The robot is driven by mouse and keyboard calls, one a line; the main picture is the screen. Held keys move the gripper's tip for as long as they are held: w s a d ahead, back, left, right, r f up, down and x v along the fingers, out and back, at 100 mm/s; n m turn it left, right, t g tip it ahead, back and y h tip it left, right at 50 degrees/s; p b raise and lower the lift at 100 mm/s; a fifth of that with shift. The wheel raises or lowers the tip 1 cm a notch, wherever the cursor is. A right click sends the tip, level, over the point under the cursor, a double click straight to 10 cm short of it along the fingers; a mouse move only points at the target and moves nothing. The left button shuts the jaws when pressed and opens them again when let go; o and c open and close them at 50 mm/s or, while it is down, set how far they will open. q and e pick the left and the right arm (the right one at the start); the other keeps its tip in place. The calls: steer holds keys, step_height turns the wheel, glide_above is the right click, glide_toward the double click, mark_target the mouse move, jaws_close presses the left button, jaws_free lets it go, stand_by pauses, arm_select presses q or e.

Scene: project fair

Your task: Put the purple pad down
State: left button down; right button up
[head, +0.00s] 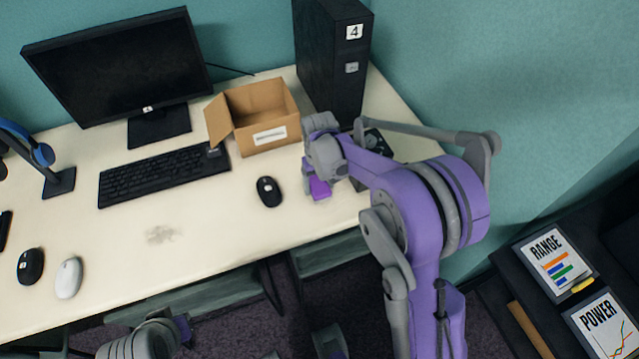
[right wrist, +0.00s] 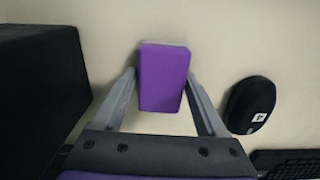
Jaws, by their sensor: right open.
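The purple pad (head: 320,188) is a small block at the desk's right part, in front of the black computer tower. It also shows in the right wrist view (right wrist: 164,85), where it appears to sit on the pale desktop. My right gripper (head: 314,182) is open, with its two fingers on either side of the pad. In the right wrist view, the fingertips are close to the pad's sides; whether they touch is hard to tell. In the head view the gripper partly hides the pad. Part of my left arm shows at the bottom, but its fingers do not.
The desk (head: 215,225) holds a cardboard box (head: 250,115), the tower (head: 328,65), a keyboard (head: 160,175), a monitor (head: 120,65) and a black mouse (head: 269,191) left of the pad. The desk's middle front is clear. A dark shelf with cards (head: 555,262) stands at right.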

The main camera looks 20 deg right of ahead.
mark_target(318, 184)
steer(key=shift+s+a+f, duration=0.15)
steer(key=shift+a+f, duration=0.05)
steer(key=shift+a, duration=0.05)
steer(key=shift+r+p, duration=0.25)
steer(key=shift+p, duration=0.05)
step_height(318, 184, up, 12)
steer(key=p, duration=0.1)
steer(key=s+a+t, duration=0.2)
steer(key=s, duration=0.9)
steer(key=s+a+f+t, duration=0.1)
steer(key=s+a+t, duration=0.1)
steer(key=s, duration=0.9)
steer(key=shift+s+a+f+n+t, duration=0.2)
steer(key=shift+s+n+t, duration=0.1)
steer(key=shift+s+t, duration=0.15)
